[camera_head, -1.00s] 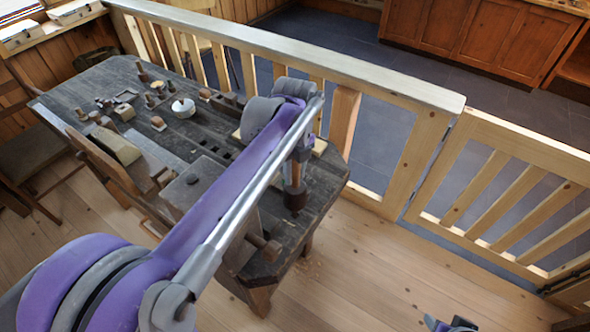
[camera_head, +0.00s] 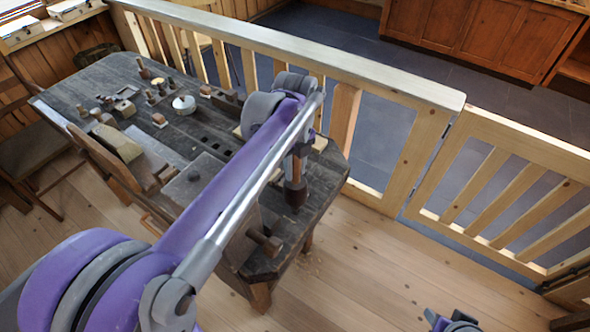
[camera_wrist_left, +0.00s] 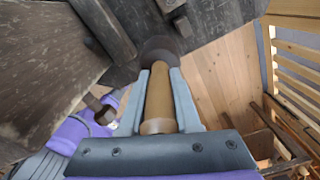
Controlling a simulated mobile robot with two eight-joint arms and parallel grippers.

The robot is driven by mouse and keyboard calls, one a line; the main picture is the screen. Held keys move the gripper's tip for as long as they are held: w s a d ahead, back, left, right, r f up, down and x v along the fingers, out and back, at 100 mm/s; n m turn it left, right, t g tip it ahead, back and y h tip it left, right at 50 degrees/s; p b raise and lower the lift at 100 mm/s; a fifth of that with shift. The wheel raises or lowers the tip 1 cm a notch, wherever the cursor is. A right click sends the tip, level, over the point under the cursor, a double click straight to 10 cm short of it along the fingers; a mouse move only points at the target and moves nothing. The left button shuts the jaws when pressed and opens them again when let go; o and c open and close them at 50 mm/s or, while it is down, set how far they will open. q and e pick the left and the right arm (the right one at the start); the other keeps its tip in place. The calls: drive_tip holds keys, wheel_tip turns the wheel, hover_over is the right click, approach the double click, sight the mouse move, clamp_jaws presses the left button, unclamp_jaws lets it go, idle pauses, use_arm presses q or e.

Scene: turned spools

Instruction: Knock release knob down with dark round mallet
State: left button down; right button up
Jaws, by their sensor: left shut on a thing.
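My left gripper (camera_head: 297,168) is shut on the handle of the dark round mallet (camera_head: 296,194), over the right end of the workbench. In the left wrist view the tan wooden handle (camera_wrist_left: 159,100) lies between the two fingers (camera_wrist_left: 160,102), with the dark round head (camera_wrist_left: 161,46) beyond them. A brown wooden knob (camera_head: 266,243) sticks out at the near right end of the bench, below and left of the mallet head; it seems to be the release knob. A similar knob shows in the wrist view (camera_wrist_left: 100,106), left of the gripper and apart from the mallet. My right gripper (camera_head: 452,322) shows only partly at the bottom edge.
The dark workbench (camera_head: 325,180) holds a round white-topped piece (camera_head: 184,105) and several small wooden parts toward its left end. A wooden railing (camera_head: 400,85) runs behind the bench. Chairs stand at the left. The floor right of the bench is clear.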

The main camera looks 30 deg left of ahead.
sight(295, 178)
use_arm(q)
drive_tip(key=shift+w+r, duration=0.1)
drive_tip(key=shift+r, duration=0.1)
use_arm(e)
drive_tip(key=shift+w+r, duration=0.15)
drive_tip(key=shift+w, duration=0.05)
drive_tip(key=shift+s, duration=0.15)
use_arm(q)
drive_tip(key=shift+s+f, duration=0.2)
drive_tip(key=shift+f, duration=0.1)
wheel_tip(295, 178, down, 3)
drive_tip(key=shift+f+b, duration=0.1)
drive_tip(key=shift+b, duration=0.9)
drive_tip(key=shift+s+f, duration=0.1)
drive_tip(key=shift+f, duration=0.15)
use_arm(e)
drive_tip(key=f, duration=0.1)
drive_tip(key=s+f, duration=0.1)
drive_tip(key=f, duration=0.1)
drive_tip(key=shift+s, duration=0.1)
use_arm(q)
drive_tip(key=shift+r, duration=0.15)
